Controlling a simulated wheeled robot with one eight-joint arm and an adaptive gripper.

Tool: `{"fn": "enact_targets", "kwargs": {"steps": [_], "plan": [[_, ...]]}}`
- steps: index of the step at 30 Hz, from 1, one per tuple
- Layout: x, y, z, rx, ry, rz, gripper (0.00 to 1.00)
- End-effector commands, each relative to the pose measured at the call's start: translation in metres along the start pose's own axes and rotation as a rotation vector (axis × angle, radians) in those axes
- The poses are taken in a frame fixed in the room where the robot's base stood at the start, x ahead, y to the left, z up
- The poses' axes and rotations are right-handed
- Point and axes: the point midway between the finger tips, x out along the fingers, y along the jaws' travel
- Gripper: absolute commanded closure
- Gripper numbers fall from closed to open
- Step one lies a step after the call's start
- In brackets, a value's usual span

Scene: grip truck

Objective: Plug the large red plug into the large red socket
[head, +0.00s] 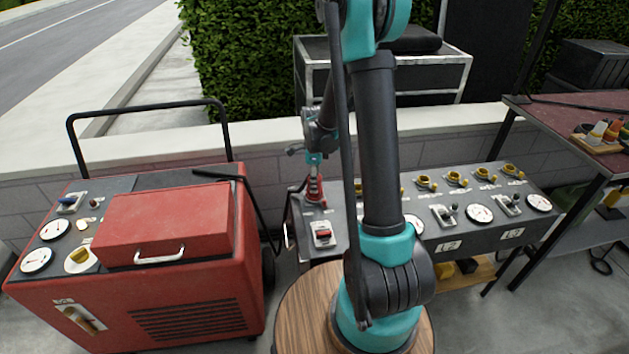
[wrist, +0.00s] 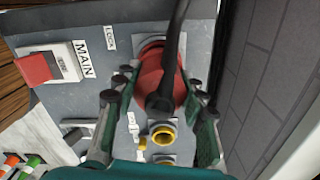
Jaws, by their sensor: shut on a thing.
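The large red plug (head: 315,188) is at the left back corner of the grey panel, below my gripper (head: 315,158). In the wrist view the plug (wrist: 157,72) sits between the two fingers of my gripper (wrist: 158,105), which is shut on it. A thick black cable (wrist: 176,45) runs from the plug's back end up past the camera. The plug stands over a grey mounting plate (wrist: 146,41) on the panel. The large red socket is mostly or wholly hidden under the plug. I cannot tell how deep the plug sits in it.
A red MAIN switch (head: 323,234) and a LOCK label (wrist: 110,38) are beside the plug. Yellow sockets (head: 456,179), levers and gauges fill the panel's right part. A red generator cart (head: 150,290) stands left. A low wall (head: 260,155) runs close behind the panel.

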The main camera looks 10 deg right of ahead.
Motion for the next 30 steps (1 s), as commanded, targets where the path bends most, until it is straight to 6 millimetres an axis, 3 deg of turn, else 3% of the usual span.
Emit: {"fn": "enact_targets", "kwargs": {"steps": [19, 20, 25, 30], "plan": [[0.0107, -0.0002, 0.0001, 0.0, 0.0, 0.0, 0.98], [0.0104, -0.0001, 0.0, 0.0, 0.0, 0.0, 0.55], [0.0103, -0.0002, 0.0001, 0.0, 0.0, 0.0, 0.35], [0.0102, -0.0002, 0.0001, 0.0, 0.0, 0.0, 0.35]]}}
